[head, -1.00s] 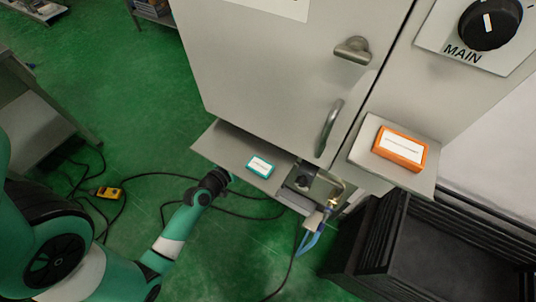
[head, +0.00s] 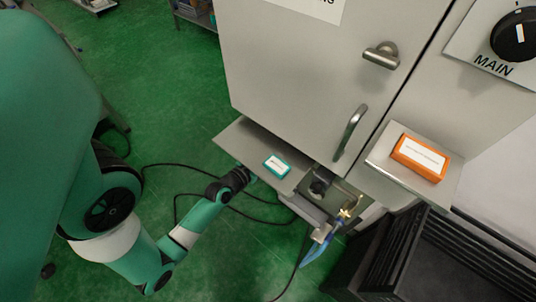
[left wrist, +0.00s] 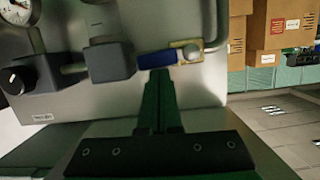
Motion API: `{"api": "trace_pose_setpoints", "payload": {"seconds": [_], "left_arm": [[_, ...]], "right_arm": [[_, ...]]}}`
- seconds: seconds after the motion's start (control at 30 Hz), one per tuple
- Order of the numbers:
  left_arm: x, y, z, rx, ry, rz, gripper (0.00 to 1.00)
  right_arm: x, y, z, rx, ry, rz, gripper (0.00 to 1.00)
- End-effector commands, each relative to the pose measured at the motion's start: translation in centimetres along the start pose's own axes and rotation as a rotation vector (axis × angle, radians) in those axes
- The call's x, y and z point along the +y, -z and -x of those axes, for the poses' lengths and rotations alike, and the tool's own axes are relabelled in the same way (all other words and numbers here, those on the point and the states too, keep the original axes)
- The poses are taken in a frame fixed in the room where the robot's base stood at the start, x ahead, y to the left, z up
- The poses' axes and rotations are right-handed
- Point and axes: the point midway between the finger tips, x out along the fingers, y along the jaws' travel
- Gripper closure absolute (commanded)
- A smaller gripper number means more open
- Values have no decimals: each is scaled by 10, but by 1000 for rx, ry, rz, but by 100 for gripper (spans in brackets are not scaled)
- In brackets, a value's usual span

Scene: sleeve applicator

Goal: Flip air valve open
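In the left wrist view a blue lever (left wrist: 157,58) lies level across a brass-coloured piece (left wrist: 186,52) on a metal panel, beside a dark grey block on the line. I take it to be the air valve's handle. My left gripper (left wrist: 158,76) has its dark green fingers close together, with their tips just below or against the lever; I cannot tell if they touch. In the head view my left arm reaches the cabinet shelf's left edge, and its fingertips are hidden there. A brass fitting (head: 344,212) shows below the cabinet. My right gripper is not in view.
A gauge (left wrist: 18,12) and a black knob (left wrist: 14,82) sit left of the lever. A teal box (head: 277,166) and an orange box (head: 419,158) lie on shelves. Black crates (head: 440,265) stand at lower right, and cables cross the green floor.

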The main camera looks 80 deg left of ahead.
Motion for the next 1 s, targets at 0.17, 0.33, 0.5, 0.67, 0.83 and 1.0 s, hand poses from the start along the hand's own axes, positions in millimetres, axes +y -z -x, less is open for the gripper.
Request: {"api": "trace_pose_setpoints", "payload": {"seconds": [0.17,0.33,0.5,0.67,0.83,1.0], "left_arm": [[0,-2,6,-2,0,0,100],[0,-2,33,-3,1,1,100],[-1,-7,71,-3,5,3,100],[-2,-7,100,-6,9,6,100],[-1,-2,114,-2,3,1,100],[0,1,116,1,0,0,100]], "right_arm": [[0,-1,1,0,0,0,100],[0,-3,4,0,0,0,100],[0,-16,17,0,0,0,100],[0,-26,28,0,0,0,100],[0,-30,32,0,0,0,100],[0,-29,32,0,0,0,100]]}}
